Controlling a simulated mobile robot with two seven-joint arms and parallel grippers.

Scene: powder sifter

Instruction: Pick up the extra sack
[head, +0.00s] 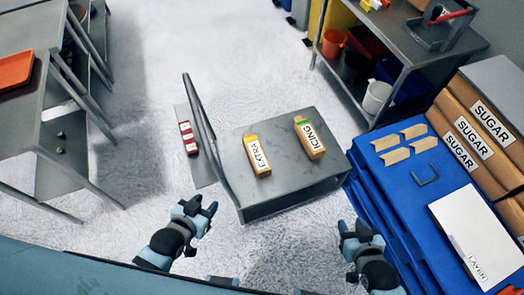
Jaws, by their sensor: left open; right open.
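The extra sack (257,156) is a tan packet with a yellow top and a white label reading EXTRA. It stands on the small grey metal table (285,187), left of the icing sack (309,138), which has a green top. My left gripper (203,211) is open and empty, in front of the table's left side, apart from the sack. My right gripper (357,231) is open and empty, in front of the table's right side, near the blue surface.
A raised panel (199,118) edges the table's left side. A blue platform (400,185) with small tan pieces, a white LAYER box (474,238) and SUGAR boxes (487,124) is at right. Shelving stands at back right, a metal table (30,110) at left.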

